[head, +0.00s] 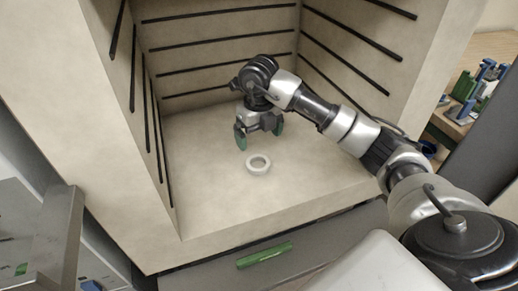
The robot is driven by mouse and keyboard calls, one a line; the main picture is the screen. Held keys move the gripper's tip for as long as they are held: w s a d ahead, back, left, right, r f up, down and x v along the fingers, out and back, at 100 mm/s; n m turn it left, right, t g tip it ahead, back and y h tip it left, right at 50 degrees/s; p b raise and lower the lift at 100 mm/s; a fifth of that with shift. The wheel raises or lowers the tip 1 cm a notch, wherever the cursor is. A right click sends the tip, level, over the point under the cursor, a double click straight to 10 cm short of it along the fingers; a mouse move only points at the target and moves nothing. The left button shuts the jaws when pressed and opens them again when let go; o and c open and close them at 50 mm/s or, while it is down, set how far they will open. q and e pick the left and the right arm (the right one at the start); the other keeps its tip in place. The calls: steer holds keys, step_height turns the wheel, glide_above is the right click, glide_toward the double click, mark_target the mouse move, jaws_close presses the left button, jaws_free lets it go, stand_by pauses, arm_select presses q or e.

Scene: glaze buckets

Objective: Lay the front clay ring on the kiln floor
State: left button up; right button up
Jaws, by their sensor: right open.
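A pale clay ring (258,170) lies flat on the kiln floor (205,203), near the middle of the floor. My right gripper (260,139) is inside the kiln, pointing down, with its green-tipped fingers spread. It is empty and hangs above and just behind the ring, apart from it. The ring's opening shows clearly and nothing covers it. My left gripper is not in view.
The kiln walls carry dark horizontal element grooves (222,47) on the back and sides. A green bar (264,255) lies below the kiln's front edge. A wooden table (466,100) with green and blue items stands at the right. The kiln floor around the ring is clear.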

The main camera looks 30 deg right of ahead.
steer(key=shift+r, duration=1.2)
